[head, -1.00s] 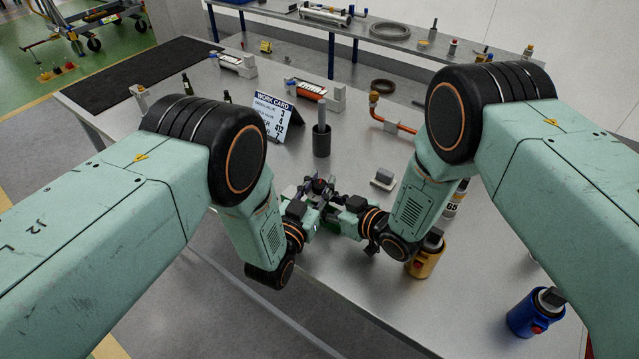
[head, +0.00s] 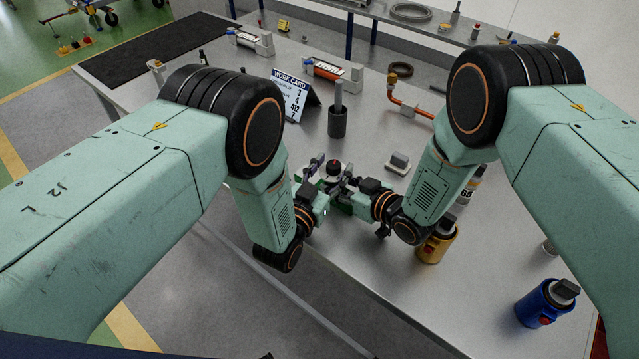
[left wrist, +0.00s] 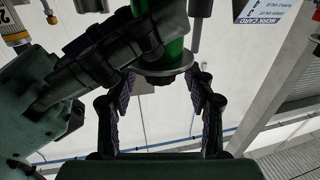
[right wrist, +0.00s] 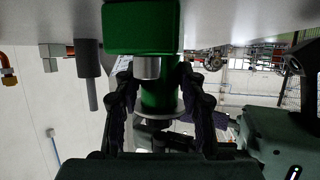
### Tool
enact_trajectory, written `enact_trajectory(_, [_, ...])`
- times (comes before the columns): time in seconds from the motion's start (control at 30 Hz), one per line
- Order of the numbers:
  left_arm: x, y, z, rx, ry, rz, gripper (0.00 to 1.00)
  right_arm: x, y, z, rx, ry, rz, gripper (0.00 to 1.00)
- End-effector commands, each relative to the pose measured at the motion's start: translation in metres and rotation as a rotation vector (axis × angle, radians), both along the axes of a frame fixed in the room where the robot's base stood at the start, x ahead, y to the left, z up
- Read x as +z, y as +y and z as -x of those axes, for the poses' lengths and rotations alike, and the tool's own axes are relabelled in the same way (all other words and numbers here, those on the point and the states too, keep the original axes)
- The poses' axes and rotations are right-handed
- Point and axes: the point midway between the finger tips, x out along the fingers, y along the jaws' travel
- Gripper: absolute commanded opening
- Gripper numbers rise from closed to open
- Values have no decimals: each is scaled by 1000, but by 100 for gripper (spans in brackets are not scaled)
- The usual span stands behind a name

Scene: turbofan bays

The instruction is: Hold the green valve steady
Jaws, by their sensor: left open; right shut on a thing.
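The green valve (right wrist: 158,92) has a wide green block and a narrower green body with a pale flange. In the head view it is mostly hidden between my grippers at the table's front edge. My right gripper (right wrist: 160,108) is shut on the valve's body, one finger on each side. It also shows in the left wrist view (left wrist: 148,42), crossing in front of the valve. My left gripper (left wrist: 157,105) is open, its fingers spread on either side below the valve's flange (left wrist: 163,68), with a visible gap to the green body.
A dark cup with a grey rod (head: 338,120) and a work card (head: 292,97) stand behind. A grey block (head: 398,162), a yellow canister (head: 437,243) and a blue canister (head: 545,305) are to the right. Clear tabletop lies between the card and the grippers.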

Motion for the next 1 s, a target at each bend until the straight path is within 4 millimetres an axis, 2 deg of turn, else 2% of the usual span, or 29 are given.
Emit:
enact_trajectory(0.3, [0,27,58,1,4,-2,54,-1,0,1,1,3,1,0])
enact_trajectory(0.5, [0,40,86,0,2,-1,54,-1,0,1,1,3,1,0])
enact_trajectory(0.7, [0,45,98,0,0,-1,54,-1,0,1,1,3,1,0])
enact_trajectory(1.0, [1,45,98,0,-1,0,54,-1,0,1,1,3,1,0])
